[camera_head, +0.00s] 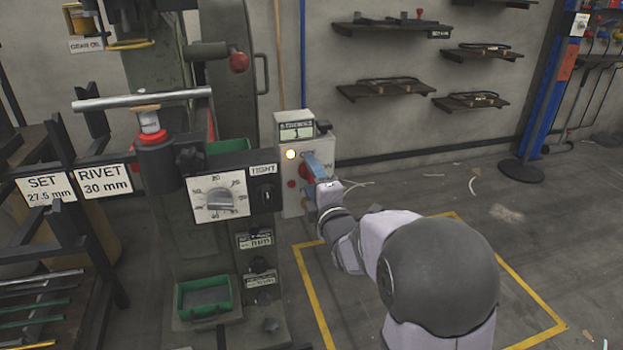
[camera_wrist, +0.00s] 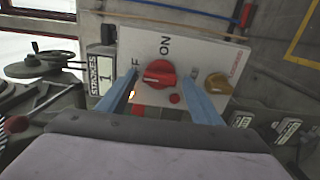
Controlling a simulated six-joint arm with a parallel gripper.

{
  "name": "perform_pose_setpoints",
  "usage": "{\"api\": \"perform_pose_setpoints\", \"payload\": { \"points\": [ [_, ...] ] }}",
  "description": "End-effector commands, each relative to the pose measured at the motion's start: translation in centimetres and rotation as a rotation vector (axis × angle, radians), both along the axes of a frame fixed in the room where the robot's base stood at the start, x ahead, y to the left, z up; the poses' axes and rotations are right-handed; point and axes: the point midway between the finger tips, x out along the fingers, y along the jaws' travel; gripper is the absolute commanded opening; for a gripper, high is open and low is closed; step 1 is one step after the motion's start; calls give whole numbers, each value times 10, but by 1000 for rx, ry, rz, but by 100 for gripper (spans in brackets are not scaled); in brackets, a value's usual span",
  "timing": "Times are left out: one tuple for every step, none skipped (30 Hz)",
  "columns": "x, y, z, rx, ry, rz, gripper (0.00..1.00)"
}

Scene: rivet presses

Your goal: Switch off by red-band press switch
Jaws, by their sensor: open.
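The press has a red band (camera_head: 151,136) around its post under a horizontal bar, in the head view. Beside it stands a pale switch box (camera_head: 318,149) with a lit lamp (camera_head: 291,154). In the wrist view, the red rotary switch (camera_wrist: 159,74) sits on the white panel, with ON printed above it and OFF partly hidden at its upper left. My gripper (camera_wrist: 163,77) is open, its blue fingers on either side of the red switch. I cannot tell whether they touch it. In the head view, my gripper (camera_head: 316,168) partly covers the box front.
A brass-coloured knob (camera_wrist: 218,83) and a small red button (camera_wrist: 174,98) are close to the fingers. A counter (camera_wrist: 105,83) marked STROKES shows 1. The press dial (camera_head: 218,198) is left of the box. A green tray (camera_head: 205,297) sits below. The floor at right is mostly clear.

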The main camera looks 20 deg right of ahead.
Motion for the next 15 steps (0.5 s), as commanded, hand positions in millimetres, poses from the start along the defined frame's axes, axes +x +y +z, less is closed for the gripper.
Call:
{"api": "perform_pose_setpoints", "payload": {
  "points": [
    [0,0,0,0,-1,0,59],
    [0,0,1,1,-1,0,59],
    [-1,0,1,1,-1,0,59],
    [-2,0,1,1,-2,0,59],
    [-4,0,1,1,-2,0,59],
    [-6,0,2,0,-2,0,59],
    [-8,0,2,1,-2,0,59],
    [-11,0,1,1,-1,0,59],
    [-15,0,2,0,-1,0,59],
    [-19,0,2,0,-1,0,59],
    [-22,0,2,0,-1,0,59],
    [-28,0,2,0,-1,0,59],
    [-32,0,2,0,-2,0,59],
    [-36,0,2,0,-1,0,59],
    [-41,0,2,0,0,-1,59]
  ]
}}
